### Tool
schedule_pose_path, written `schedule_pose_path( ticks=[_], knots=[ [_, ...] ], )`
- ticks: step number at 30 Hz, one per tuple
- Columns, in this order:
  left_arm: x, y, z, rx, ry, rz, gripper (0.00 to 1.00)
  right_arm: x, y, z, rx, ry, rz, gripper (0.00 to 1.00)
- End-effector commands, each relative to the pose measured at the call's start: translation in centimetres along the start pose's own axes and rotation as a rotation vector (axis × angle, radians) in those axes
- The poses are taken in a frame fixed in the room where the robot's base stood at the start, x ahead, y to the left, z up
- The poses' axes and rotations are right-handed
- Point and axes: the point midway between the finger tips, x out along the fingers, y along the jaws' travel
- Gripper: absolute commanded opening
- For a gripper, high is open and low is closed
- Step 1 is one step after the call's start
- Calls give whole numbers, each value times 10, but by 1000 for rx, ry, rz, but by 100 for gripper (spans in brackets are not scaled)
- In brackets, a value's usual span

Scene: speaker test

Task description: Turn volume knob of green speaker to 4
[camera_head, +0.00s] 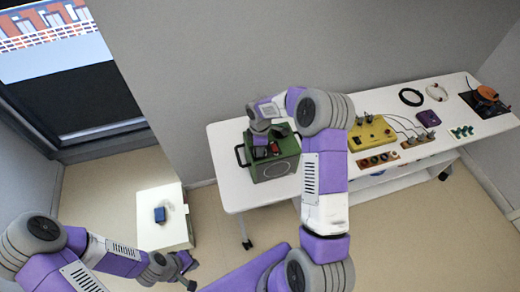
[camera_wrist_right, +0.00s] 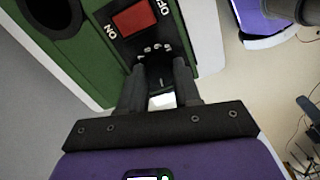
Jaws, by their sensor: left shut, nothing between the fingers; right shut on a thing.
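The green speaker (camera_head: 285,166) stands on the white table's left end. In the right wrist view its green body (camera_wrist_right: 90,62) shows at the top left, with a black panel bearing a red ON/OFF switch (camera_wrist_right: 133,18) and small white dial marks (camera_wrist_right: 155,48). My right gripper (camera_wrist_right: 158,72) is at the panel just beside these marks, its fingers shut on the volume knob, which they mostly hide. The knob's pointer and setting cannot be read. In the head view my right gripper (camera_head: 261,146) is over the speaker's top. My left gripper (camera_head: 190,284) is shut and empty, low at the left.
The white table (camera_head: 232,194) also holds a yellow box (camera_head: 370,134) with cables, a purple box (camera_head: 428,118), and several small parts to the right.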

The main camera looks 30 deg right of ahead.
Motion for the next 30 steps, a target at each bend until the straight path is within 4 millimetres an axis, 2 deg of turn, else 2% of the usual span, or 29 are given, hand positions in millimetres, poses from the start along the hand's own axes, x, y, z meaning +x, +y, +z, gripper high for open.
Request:
schedule_pose_path(
  ticks=[18, 30],
  knots=[
    [26, -10, -1, 0, 0, 0, 0, 0, 0, -1, 569, 1, 2, 2],
    [32, -12, -1, 0, 0, 0, 0, 0, 0, -1, 802, 2, 1, 2]
  ],
)
